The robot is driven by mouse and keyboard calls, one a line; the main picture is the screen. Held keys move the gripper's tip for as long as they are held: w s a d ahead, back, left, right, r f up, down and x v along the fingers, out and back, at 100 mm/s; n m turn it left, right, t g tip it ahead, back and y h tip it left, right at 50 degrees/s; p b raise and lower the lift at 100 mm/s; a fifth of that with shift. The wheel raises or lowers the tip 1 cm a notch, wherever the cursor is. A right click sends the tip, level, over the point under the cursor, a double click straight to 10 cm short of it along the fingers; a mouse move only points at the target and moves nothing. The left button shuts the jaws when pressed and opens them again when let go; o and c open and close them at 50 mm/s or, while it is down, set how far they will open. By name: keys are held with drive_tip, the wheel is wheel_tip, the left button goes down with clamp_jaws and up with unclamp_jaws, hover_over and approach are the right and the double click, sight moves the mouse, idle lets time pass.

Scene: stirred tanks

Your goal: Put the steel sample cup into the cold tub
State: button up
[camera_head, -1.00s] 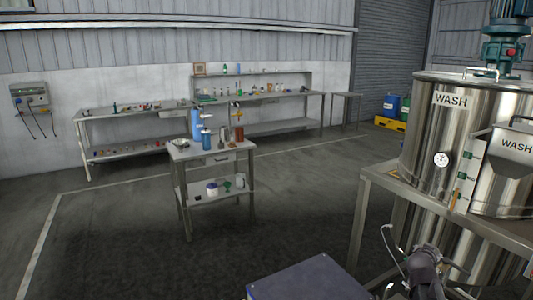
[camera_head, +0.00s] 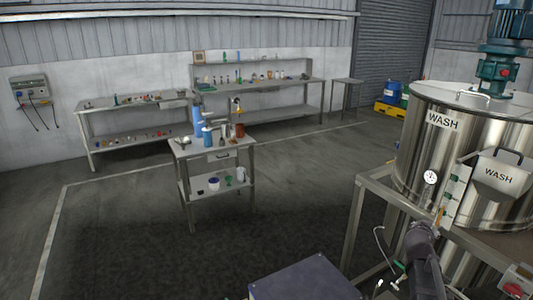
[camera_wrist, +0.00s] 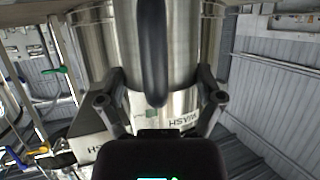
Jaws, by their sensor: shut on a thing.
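In the wrist view my gripper (camera_wrist: 160,82) is shut on a shiny steel cup (camera_wrist: 183,45), one dark finger on each side. A black curved handle (camera_wrist: 153,50) on the cup faces the camera. The far end of the cup runs out of the frame, so its inside is hidden. In the head view my dark arm is at the lower right, and the cup cannot be made out there. I cannot identify a cold tub in either view.
A large steel tank (camera_head: 417,150) marked WASH stands on a steel stand (camera_head: 357,220) at the right, close to my arm. A small table (camera_head: 207,148) with bottles stands mid-floor. Workbenches (camera_head: 130,104) line the back wall. The floor (camera_head: 120,240) at left is clear.

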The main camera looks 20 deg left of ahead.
wheel_tip(320, 180, up, 9)
drive_tip(key=p, duration=0.7)
drive_tip(key=shift+f, duration=0.15)
drive_tip(key=shift+d, duration=0.15)
